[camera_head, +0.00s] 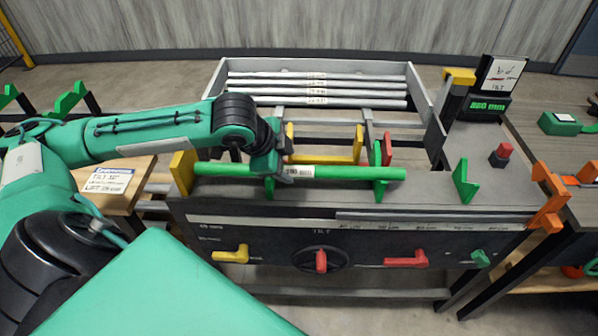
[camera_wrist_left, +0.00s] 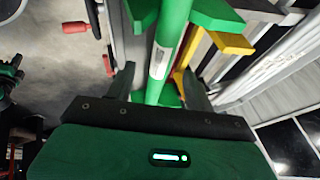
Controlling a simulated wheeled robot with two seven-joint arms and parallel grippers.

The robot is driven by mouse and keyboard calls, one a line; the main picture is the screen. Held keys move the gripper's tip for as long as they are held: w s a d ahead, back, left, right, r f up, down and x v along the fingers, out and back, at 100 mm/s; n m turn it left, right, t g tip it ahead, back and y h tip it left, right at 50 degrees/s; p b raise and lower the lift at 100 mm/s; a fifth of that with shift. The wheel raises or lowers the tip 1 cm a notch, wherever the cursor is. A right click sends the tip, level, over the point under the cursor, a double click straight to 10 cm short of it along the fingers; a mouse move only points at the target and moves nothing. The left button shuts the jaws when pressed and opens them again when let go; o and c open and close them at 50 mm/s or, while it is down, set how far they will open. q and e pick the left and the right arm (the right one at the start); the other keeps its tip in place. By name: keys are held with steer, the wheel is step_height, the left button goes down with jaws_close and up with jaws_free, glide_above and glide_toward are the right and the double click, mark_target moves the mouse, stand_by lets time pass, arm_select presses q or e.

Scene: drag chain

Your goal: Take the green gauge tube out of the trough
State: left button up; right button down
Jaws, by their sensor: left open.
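The green gauge tube (camera_head: 345,173) lies level along the trough (camera_head: 440,200) of the front bench. It has a white label near its middle and passes the green supports (camera_head: 380,170). My left gripper (camera_head: 270,176) is over the tube, left of the label. In the left wrist view, the tube (camera_wrist_left: 172,30) runs between the two spread dark fingers of the gripper (camera_wrist_left: 160,85). Gaps show beside the tube, so the jaws are not closed on it. My right gripper is out of view.
A grey rack (camera_head: 215,82) with several grey tubes stands behind. A yellow stop (camera_head: 183,172) is by the tube's left end. A display post (camera_head: 490,90) and a red button (camera_head: 500,155) are to the right. Coloured levers line the bench front.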

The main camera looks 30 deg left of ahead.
mark_target(301, 169)
arm_select(q)
steer(key=x, duration=0.5)
steer(key=shift+w+d+r, duration=0.2)
steer(key=shift+w+d, duration=0.1)
steer(key=shift+w+f, duration=0.15)
steer(key=shift+f, duration=0.05)
steer(key=c, duration=1.1)
jaws_close()
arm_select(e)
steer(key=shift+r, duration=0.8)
arm_select(q)
steer(key=shift+r, duration=0.15)
